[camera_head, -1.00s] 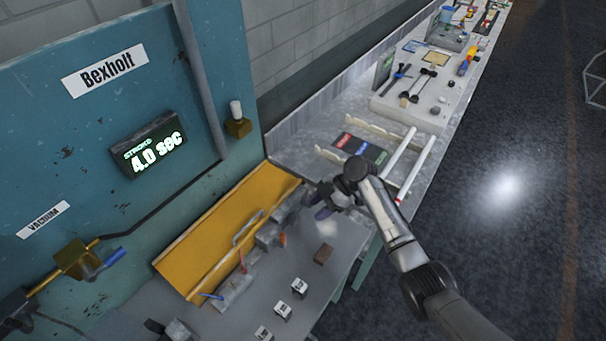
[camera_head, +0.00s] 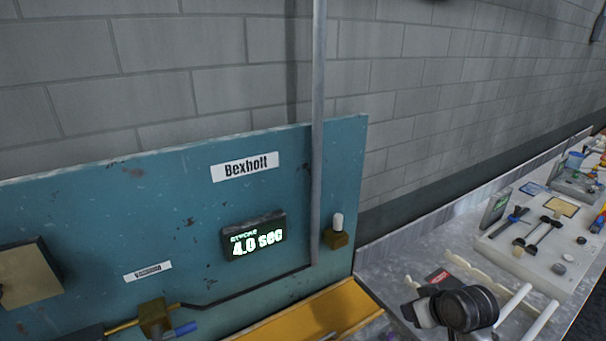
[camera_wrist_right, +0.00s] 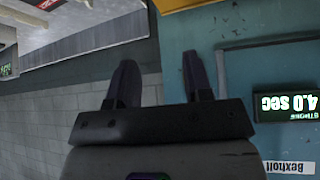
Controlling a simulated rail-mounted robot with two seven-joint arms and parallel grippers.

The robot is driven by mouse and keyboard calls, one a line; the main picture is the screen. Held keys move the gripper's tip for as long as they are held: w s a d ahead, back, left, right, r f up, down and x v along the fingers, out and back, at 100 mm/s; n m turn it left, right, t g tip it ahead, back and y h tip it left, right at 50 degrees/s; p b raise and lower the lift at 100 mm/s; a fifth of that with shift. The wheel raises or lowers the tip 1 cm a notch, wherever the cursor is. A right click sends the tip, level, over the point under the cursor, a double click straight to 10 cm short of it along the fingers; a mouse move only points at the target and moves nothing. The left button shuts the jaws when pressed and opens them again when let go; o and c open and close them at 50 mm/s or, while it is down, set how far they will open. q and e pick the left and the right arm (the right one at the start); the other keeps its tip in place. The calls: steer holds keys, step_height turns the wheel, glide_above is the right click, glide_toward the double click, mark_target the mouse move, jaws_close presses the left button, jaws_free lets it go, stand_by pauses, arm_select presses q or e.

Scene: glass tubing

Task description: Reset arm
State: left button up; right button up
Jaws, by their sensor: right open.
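My right arm shows at the bottom right of the head view, in front of the bench; only a dark, rounded joint and a grey link are in the picture there, and its fingers cannot be made out. In the right wrist view my right gripper (camera_wrist_right: 160,85) has two dark fingers standing apart with nothing between them. Behind them are the grey block wall and the teal panel, which appear upside down. My left gripper is not in the head view.
The teal panel (camera_head: 120,225) carries a display (camera_head: 254,238) reading 4.0 sec. A yellow tray (camera_head: 315,318) lies below it. White tubes (camera_head: 541,320) lie on the bench at right, near a pale block (camera_head: 545,250) with dark tools. The block wall (camera_head: 200,90) stands behind.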

steer(key=s+a+f+m+t+h, duration=0.1)
steer(key=s+a+f, duration=0.15)
steer(key=s, duration=0.95)
steer(key=s+a+f+m+t+h, duration=0.1)
steer(key=s+f+h, duration=0.15)
steer(key=s, duration=0.85)
steer(key=s+a+f+g+y, duration=0.1)
steer(key=s+f+g, duration=0.4)
steer(key=s+f, duration=1)
steer(key=w+p+v, duration=0.2)
steer(key=p+v, duration=0.6)
steer(key=v, duration=0.1)
steer(key=w+r+p+v, duration=0.1)
steer(key=p+v, duration=0.7)
steer(key=shift+w+r+g, duration=0.25)
steer(key=shift+r+g, duration=0.05)
steer(key=shift+r, duration=0.25)
